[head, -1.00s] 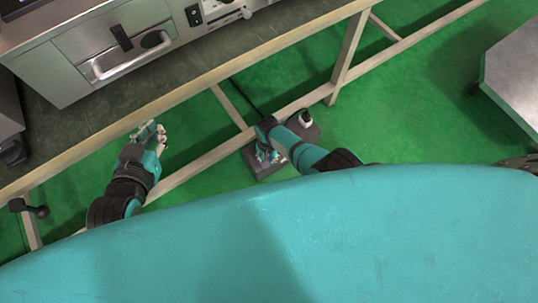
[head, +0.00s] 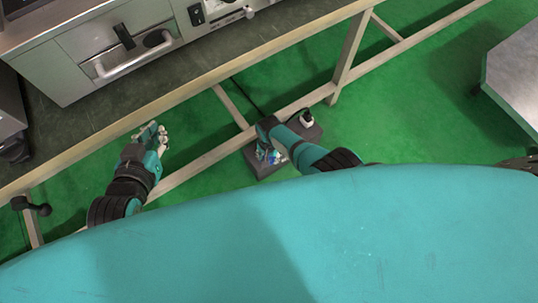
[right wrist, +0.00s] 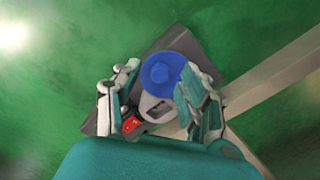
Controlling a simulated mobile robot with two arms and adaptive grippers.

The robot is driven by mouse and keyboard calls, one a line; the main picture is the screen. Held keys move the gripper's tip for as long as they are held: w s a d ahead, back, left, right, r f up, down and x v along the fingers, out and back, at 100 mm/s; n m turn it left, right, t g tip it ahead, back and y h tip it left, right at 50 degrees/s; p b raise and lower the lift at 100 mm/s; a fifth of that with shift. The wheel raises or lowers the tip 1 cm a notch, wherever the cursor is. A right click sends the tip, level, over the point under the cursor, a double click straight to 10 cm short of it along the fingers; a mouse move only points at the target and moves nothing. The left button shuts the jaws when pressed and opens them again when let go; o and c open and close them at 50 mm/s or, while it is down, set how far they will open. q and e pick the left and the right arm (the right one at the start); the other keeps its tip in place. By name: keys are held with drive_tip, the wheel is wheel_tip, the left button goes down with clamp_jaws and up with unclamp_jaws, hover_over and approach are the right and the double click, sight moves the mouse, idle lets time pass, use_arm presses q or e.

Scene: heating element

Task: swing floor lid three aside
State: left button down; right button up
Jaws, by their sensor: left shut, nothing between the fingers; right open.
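The grey floor socket box (head: 258,169) lies on the green floor by the table's lower rail. In the right wrist view the box (right wrist: 186,41) carries a round blue lid (right wrist: 163,72) above a pale socket housing (right wrist: 154,107). The lid's exact angle is unclear. My right gripper (right wrist: 156,92) is open, its fingers on either side of the lid and housing; the right finger is very close to the lid, contact unclear. In the head view my right gripper (head: 267,154) is over the box and partly hidden by its arm. My left gripper (head: 155,134) is shut and empty, away from the box.
A red switch (right wrist: 132,122) sits beside the left finger. A plug (head: 307,118) with a black cable stands in the box's far end. The table rail (head: 200,162) and leg (head: 352,48) are close by. A metal surface (head: 515,72) is at right.

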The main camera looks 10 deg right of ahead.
drive_tip(key=shift+r, duration=0.1)
wheel_tip(320, 180, up, 12)
idle(0.7)
idle(0.4)
